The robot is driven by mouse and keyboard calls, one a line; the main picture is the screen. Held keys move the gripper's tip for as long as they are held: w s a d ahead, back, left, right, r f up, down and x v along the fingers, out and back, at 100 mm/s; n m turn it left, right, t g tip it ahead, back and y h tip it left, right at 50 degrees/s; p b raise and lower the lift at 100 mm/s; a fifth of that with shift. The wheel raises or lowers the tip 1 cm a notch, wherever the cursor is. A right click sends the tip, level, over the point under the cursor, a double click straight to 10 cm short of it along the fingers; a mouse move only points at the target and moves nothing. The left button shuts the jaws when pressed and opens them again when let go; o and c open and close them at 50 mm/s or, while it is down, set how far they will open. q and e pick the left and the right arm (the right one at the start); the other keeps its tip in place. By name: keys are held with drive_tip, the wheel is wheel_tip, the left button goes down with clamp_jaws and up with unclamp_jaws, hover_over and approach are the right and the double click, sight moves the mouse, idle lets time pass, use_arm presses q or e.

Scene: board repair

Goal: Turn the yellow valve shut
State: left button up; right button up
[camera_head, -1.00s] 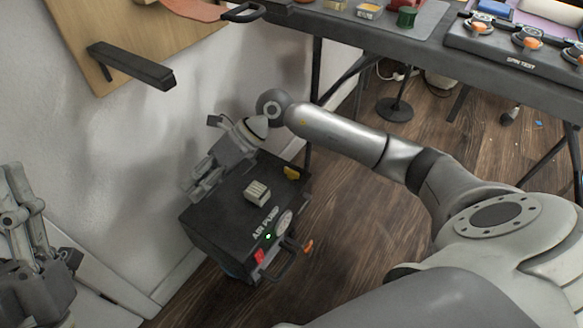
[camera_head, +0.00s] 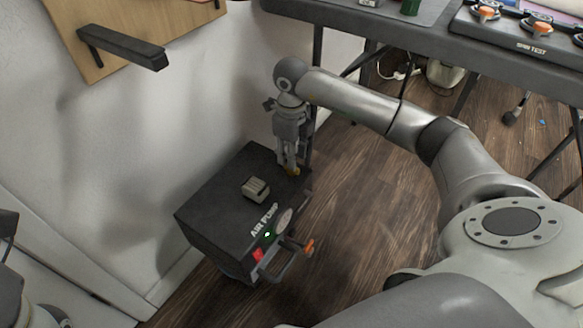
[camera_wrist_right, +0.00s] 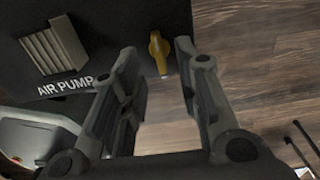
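The yellow valve (camera_wrist_right: 159,54) sits on the top of the black air pump (camera_wrist_right: 95,15), near its edge. In the right wrist view it lies between and just beyond the fingertips of my right gripper (camera_wrist_right: 155,62), which is open. In the head view the right gripper (camera_head: 289,168) points down over the corner of the air pump (camera_head: 205,205), and the valve (camera_head: 292,171) is mostly hidden behind its fingertips. I cannot tell whether a finger touches the valve. My left gripper shows only partly at the lower left edge of the head view, its fingertips not clear.
A grey ribbed block (camera_head: 255,189) sits on the pump top beside the valve. An orange-tipped part (camera_head: 308,247) and a handle stick out from the pump's front. A table (camera_head: 440,45) stands behind. A black bar (camera_head: 122,46) juts from a wall board.

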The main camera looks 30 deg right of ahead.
drive_tip(key=shift+f+b, duration=0.65)
drive_tip(key=shift+f, duration=1.25)
drive_tip(key=shift+c, duration=0.2)
clamp_jaws()
